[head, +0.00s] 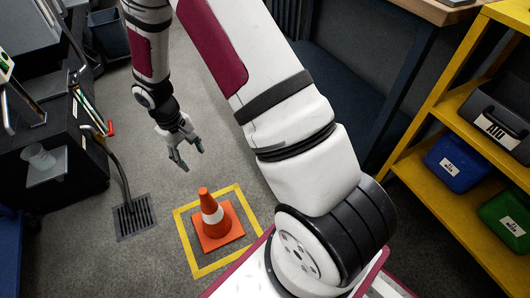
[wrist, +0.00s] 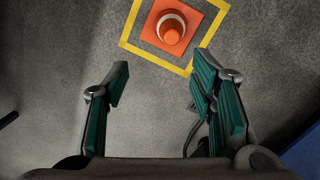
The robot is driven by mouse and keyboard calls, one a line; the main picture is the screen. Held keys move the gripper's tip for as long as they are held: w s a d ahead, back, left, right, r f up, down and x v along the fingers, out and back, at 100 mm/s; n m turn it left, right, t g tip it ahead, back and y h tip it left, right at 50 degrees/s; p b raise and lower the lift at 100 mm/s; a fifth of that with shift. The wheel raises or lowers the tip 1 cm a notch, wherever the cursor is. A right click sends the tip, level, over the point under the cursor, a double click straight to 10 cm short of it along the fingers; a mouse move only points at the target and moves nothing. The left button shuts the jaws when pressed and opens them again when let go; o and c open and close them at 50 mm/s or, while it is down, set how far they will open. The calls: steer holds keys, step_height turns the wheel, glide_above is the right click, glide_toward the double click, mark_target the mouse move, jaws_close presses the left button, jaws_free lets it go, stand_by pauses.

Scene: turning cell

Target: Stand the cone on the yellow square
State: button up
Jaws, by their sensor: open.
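The orange cone (head: 211,212) with a white band stands upright on its square orange base, inside the yellow square (head: 187,240) marked on the floor. In the wrist view the cone (wrist: 170,29) shows from above at the top, with its base turned relative to the yellow outline (wrist: 150,53) and within it. My gripper (head: 187,161) is open and empty, above the floor and behind the cone in the head view. In the wrist view its fingers (wrist: 160,90) are spread wide with only bare floor between them. The cone is apart from the fingers.
A floor drain grate (head: 134,216) lies left of the square. A black tool cabinet (head: 75,150) stands at the left. A yellow shelf (head: 440,190) with a blue bin (head: 457,164) and a green bin (head: 506,218) stands at the right. Grey floor around the square is clear.

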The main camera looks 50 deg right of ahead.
steer(key=s+d+r+m+h, duration=0.1)
steer(key=s+r, duration=0.5)
steer(key=r, duration=0.6)
steer(key=s+d+r, duration=0.1)
steer(key=s+r, duration=0.5)
steer(key=r, duration=0.6)
steer(key=s+a+r+y, duration=0.1)
steer(key=s+r, duration=0.3)
steer(key=s, duration=0.6)
steer(key=s+a+r+t, duration=0.1)
steer(key=s+r, duration=0.3)
steer(key=s, duration=0.7)
steer(key=shift+s+a+y, duration=0.3)
steer(key=shift+a+y, duration=0.1)
steer(key=shift+a, duration=0.3)
step_height(320, 180, up, 30)
steer(key=t+p, duration=0.4)
steer(key=p, duration=2.3)
steer(key=shift+d+f+p, duration=0.25)
steer(key=shift+p, duration=0.15)
